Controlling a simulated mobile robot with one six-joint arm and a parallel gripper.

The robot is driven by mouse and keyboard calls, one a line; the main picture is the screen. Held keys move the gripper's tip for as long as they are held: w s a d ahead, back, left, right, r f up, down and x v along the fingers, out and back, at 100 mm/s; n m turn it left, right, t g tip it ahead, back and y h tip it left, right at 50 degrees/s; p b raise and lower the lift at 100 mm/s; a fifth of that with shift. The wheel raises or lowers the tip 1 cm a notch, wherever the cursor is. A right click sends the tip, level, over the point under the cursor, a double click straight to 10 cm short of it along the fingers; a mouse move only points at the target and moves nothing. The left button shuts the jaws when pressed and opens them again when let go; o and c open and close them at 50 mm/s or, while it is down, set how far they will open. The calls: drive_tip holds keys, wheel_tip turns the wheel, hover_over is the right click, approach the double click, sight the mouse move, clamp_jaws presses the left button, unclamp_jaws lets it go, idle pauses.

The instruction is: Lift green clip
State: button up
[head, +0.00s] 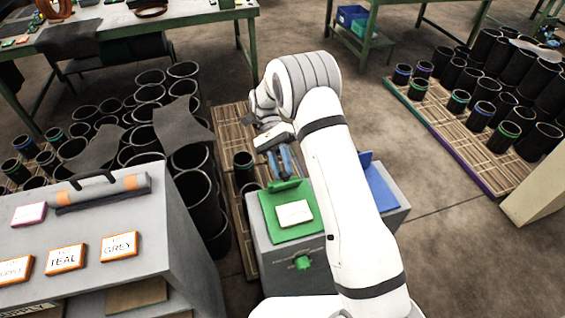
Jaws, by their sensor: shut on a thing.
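My white arm reaches down from above a grey cabinet. My gripper (283,170), with bluish fingers, points down at the cabinet's back edge. It is shut on a small green piece that looks like the green clip (285,186). The clip is at the back of a green panel (271,222) on the cabinet top. Whether the clip touches the panel or is clear of it, I cannot tell. A white card (294,213) lies on the panel.
A blue panel (382,188) stands right of my arm on the grey cabinet (285,275), whose front carries a small green mark (303,263). Black sleeves (200,195) crowd the floor at left; more stand on a pallet (455,135) at right. A labelled grey counter (165,255) is at left.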

drive_tip(key=shift+w+f+g, duration=0.15)
drive_tip(key=shift+g, duration=0.15)
idle(0.4)
drive_tip(key=o, duration=1)
wheel_tip(320, 180, up, 10)
drive_tip(key=p, duration=0.9)
